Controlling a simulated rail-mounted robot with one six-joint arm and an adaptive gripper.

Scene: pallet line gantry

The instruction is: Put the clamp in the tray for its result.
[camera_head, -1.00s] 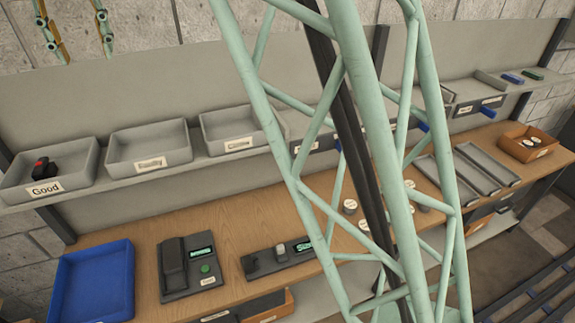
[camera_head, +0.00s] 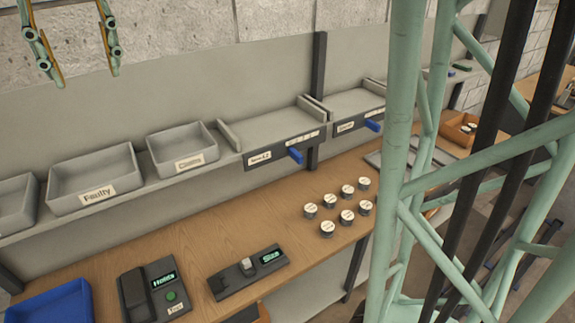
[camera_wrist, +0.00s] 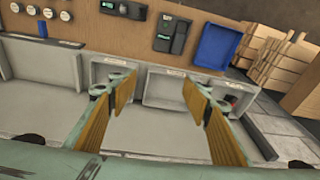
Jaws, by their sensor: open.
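My gripper (camera_head: 87,78) hangs open and empty at the top left of the head view. Its two spread fingers also show in the wrist view (camera_wrist: 160,82), above the row of trays, with nothing between them. A small dark item with a red part (camera_wrist: 230,102), which looks like the clamp, lies in the rightmost grey tray of the wrist view, apart from the fingers. That tray's edge (camera_head: 33,203) is cut off at the left of the head view. The grey Faulty tray (camera_head: 130,160) and Claims tray (camera_head: 212,142) look empty.
On the wooden bench are a dark tester with a lit display (camera_head: 135,300), a second dark device (camera_head: 225,285), several round white-topped pieces (camera_head: 327,228) and a blue tray (camera_head: 50,308). Shelf bays with blue handles (camera_head: 295,155) lie right of Claims. My green lattice column hides the right.

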